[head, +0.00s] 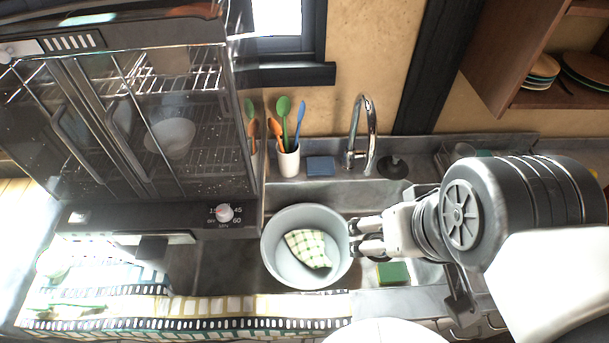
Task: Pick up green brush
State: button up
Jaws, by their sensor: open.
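No thing that is clearly a green brush shows. A green-headed utensil (283,106) stands upright among other utensils in a white cup (288,161) behind the sink; whether it is a brush or a spoon I cannot tell. A green and yellow sponge-like block (393,272) lies at the sink's front right. My gripper (353,238) is open and points left at the right rim of a grey basin (275,262). Its fingers look empty. Whether they touch the rim I cannot tell.
A green checked cloth (308,249) lies in the basin. A chrome faucet (369,135) rises behind the sink, with a blue sponge (320,166) to its left. A dark glass-fronted cabinet (120,130) stands at left. A wooden shelf with plates (541,70) hangs upper right.

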aim_at(39, 302)
jog(key=u, duration=2.4)
